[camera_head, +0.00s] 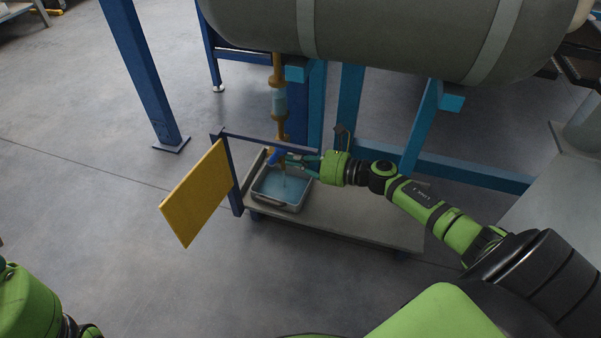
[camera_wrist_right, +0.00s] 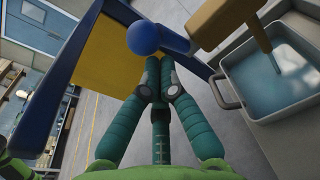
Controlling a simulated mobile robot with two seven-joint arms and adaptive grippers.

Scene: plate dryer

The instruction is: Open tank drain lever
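The tank (camera_head: 390,35) is a large grey cylinder at the top of the head view. A brass drain pipe (camera_head: 281,118) runs down from it. The blue drain lever (camera_head: 273,156) is at the pipe's lower end; its rounded end (camera_wrist_right: 143,37) shows large in the wrist view. My right gripper (camera_head: 298,162) is beside the lever. In the wrist view its teal fingers (camera_wrist_right: 158,68) are together, tips at the lever with nothing visible between them; I cannot tell whether they touch it. Of my left arm only green links show at lower left; its gripper is out of view.
A grey tray (camera_head: 292,207) with blue liquid stands below the pipe on a low platform (camera_head: 350,226). A yellow panel (camera_head: 197,193) on a blue frame stands left of it. Blue supports (camera_head: 420,127) stand behind my right arm. The floor at left is clear.

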